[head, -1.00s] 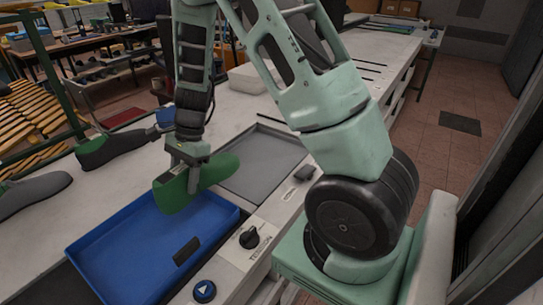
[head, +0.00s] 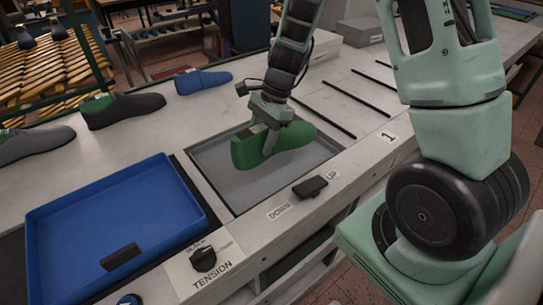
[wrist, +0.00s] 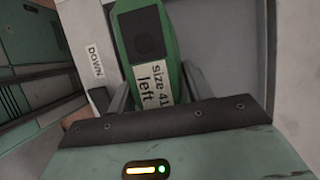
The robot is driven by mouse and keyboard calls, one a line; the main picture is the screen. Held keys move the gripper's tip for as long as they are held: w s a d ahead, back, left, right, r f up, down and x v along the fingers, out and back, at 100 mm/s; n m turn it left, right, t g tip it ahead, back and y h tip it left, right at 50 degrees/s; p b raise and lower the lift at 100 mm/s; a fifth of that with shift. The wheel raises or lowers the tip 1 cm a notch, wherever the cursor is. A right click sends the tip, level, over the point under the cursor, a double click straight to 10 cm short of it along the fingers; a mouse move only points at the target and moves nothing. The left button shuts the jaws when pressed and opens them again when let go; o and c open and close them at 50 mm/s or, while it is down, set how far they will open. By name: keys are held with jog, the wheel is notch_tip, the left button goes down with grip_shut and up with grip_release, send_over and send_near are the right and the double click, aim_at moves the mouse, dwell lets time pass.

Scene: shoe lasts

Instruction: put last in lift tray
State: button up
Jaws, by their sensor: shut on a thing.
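A green shoe last (head: 290,150) is held by my gripper (head: 267,138) above the grey lift tray (head: 214,183), a shallow recess in the bench. In the head view its toe points right; I cannot tell if its underside touches the tray floor. In the wrist view the green last (wrist: 168,60) shows a dark square and a white label reading "size 41 left", with the fingers of my gripper (wrist: 158,95) on its sides. The grey tray (wrist: 222,50) lies under it.
A blue tray (head: 75,225) sits left of the lift tray. A black DOWN/UP switch (head: 310,187) and a TENSION knob (head: 203,254) are along the front edge. A dark shoe (head: 122,108) and a blue last (head: 203,80) stand behind. Black slots (head: 325,110) lie to the right.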

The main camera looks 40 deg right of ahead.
notch_tip(320, 180, down, 8)
jog(key=shift+f, duration=0.2)
jog(key=shift+f, duration=0.1)
dwell(0.3)
jog(key=o, duration=1.4)
jog(key=shift+o, duration=0.2)
